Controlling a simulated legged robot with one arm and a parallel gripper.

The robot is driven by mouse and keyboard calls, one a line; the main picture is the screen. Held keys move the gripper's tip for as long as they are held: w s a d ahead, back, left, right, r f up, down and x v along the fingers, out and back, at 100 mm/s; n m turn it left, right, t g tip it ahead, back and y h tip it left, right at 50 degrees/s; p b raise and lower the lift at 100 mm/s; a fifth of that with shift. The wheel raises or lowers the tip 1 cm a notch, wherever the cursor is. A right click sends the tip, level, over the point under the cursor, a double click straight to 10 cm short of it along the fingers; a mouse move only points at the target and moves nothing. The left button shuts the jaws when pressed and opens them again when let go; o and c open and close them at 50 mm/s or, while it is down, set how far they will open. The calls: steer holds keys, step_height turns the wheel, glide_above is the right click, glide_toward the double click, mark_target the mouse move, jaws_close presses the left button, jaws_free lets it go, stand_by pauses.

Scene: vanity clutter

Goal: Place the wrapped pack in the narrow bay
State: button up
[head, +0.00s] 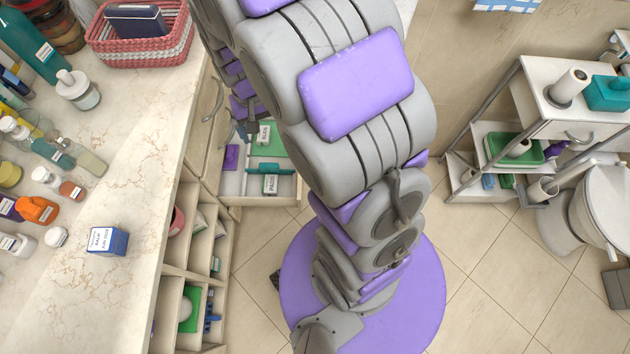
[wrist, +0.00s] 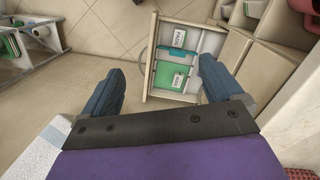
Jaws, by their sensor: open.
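A small blue-and-white labelled pack (head: 108,241) lies on the marble counter in the head view; I cannot tell if it is wrapped. An open drawer (head: 285,192) with divided bays is below the counter, partly behind my arm. It also shows in the wrist view (wrist: 168,97).
Bottles and jars crowd the counter (head: 140,150), with a woven basket (head: 140,45) at its back. Open cubbies (head: 195,245) line its front. A white trolley (head: 540,110) and a toilet (head: 600,205) stand at the right. Tiled floor (head: 490,300) is clear in front.

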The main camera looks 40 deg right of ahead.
steer(key=s+a+r+n, duration=0.1)
steer(key=s+r, duration=0.5)
steer(key=s, duration=0.5)
steer(key=s+a+r+n, duration=0.1)
steer(key=s+r, duration=0.5)
steer(key=s, duration=0.6)
steer(key=shift+s+r+n+g, duration=0.2)
steer(key=shift+s+n+g, duration=0.1)
steer(key=shift+n, duration=0.4)
